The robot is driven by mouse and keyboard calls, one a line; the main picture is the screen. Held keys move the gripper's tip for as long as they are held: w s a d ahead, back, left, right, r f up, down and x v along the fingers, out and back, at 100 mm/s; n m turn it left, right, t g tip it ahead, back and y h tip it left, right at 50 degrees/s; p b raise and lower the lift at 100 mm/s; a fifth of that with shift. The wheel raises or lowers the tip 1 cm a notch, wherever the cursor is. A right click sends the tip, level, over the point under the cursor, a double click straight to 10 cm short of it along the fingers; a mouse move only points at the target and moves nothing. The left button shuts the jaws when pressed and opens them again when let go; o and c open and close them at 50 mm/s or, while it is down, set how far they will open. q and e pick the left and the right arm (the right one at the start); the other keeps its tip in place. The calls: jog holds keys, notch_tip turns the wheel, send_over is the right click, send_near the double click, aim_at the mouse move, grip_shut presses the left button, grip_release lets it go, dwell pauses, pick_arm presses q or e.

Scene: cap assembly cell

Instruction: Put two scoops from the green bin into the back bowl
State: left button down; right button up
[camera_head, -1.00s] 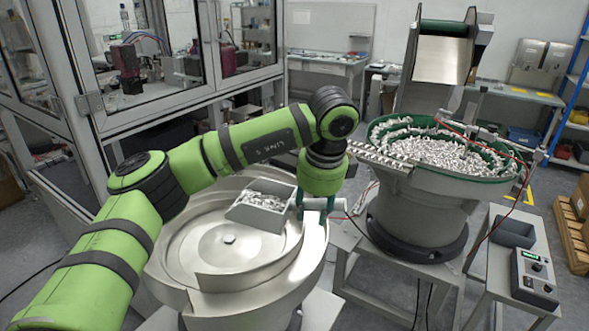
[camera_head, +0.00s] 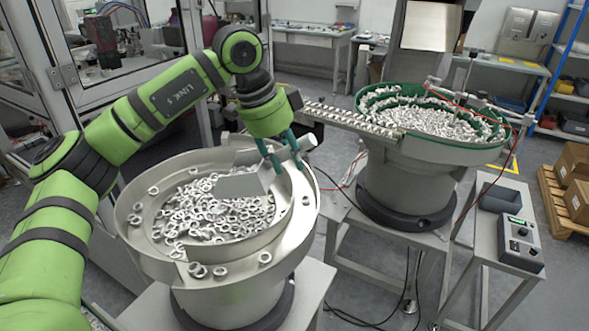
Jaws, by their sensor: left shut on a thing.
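My left gripper (camera_head: 288,166) is shut on the grey metal scoop (camera_head: 239,184), by its handle. The scoop is tipped over the nearer silver bowl (camera_head: 306,215), and its inside is mostly hidden. Many small metal rings (camera_head: 205,215) lie in the middle of this bowl, with several loose ones on its outer ledge. A farther bowl with a green lining (camera_head: 482,163) stands behind and to the right, holding many small metal parts. I cannot make out a separate green bin. My right gripper is not in view.
A metal feed track (camera_head: 350,119) runs from the green-lined bowl toward the nearer one. A glazed machine frame stands at the left. Cables hang between the stands.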

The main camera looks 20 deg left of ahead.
pick_arm(q)
jog(key=a+r+h+b, duration=0.1)
jog(key=a+r+h, duration=0.1)
jog(key=r+h, duration=0.1)
jog(key=shift+s+a+t, duration=0.15)
jog(key=shift+a+t, duration=0.2)
jog(key=shift+t, duration=0.05)
jog(key=s+a+r+t+h+b, duration=0.1)
jog(key=a+r+h, duration=0.3)
jog(key=a+h, duration=0.1)
jog(key=shift+s+a+n, duration=0.15)
jog(key=shift+a+n, duration=0.25)
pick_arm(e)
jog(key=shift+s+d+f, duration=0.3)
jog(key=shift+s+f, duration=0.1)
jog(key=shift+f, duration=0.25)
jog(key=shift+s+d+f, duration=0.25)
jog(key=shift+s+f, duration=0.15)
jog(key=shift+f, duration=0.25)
